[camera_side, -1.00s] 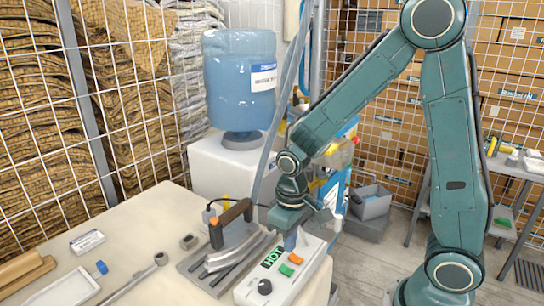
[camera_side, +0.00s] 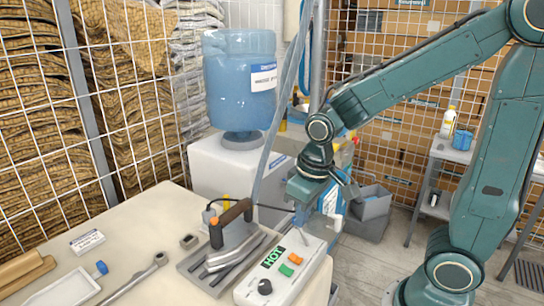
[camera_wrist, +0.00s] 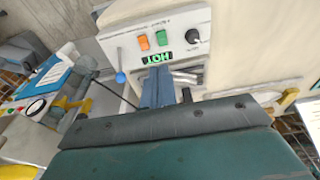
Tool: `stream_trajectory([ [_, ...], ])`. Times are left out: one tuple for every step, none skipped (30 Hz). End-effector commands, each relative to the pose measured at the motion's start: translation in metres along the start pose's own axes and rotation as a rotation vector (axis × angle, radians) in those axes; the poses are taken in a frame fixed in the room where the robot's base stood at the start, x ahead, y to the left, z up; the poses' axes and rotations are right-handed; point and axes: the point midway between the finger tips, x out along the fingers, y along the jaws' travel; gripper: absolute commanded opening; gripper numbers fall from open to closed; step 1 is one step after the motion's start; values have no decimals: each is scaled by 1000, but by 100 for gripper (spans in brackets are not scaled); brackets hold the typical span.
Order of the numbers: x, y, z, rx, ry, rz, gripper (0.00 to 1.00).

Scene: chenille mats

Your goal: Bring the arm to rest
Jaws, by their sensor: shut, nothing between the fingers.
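My gripper (camera_side: 330,204) is shut and empty. In the side view it hangs just beyond the upper right edge of the white control box (camera_side: 254,289), apart from its switches. In the wrist view its blue fingers (camera_wrist: 157,83) lie together, pointing toward the box panel (camera_wrist: 185,32). The box has an orange switch (camera_side: 297,262), a green switch (camera_side: 286,270), a black knob (camera_side: 265,287) and a display (camera_side: 273,257) reading HOT in green. The iron (camera_side: 230,236) with a brown handle rests on a grey metal plate beside the box.
A blue water bottle (camera_side: 239,80) stands on a white dispenser behind the table. A wrench-like tool (camera_side: 134,279), a small labelled box (camera_side: 87,241) and a white tray (camera_side: 68,292) lie at the table's left. A grey bin (camera_side: 370,203) stands behind the arm.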

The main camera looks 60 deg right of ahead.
Motion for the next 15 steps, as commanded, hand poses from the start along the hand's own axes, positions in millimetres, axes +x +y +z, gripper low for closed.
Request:
stream_trajectory([
  [-10,1,3,0,25,0,0],
  [-15,1,5,0,36,-1,0],
  [-22,2,8,0,50,-1,0],
  [-27,2,10,0,61,-1,0],
  [-32,2,12,0,73,-1,0],
  [-39,3,14,0,89,-1,0],
  [-43,3,17,0,99,-1,0],
  [-48,4,19,-1,111,-1,0],
  [-54,4,23,-1,126,-1,0],
  [-58,4,26,-1,137,-1,0],
  [-62,4,28,-1,147,-1,0],
  [-68,5,32,-1,163,0,0],
  [-72,5,35,-1,175,0,0],
  [-76,6,38,-1,186,0,0],
  [-81,6,42,-1,201,0,0],
])
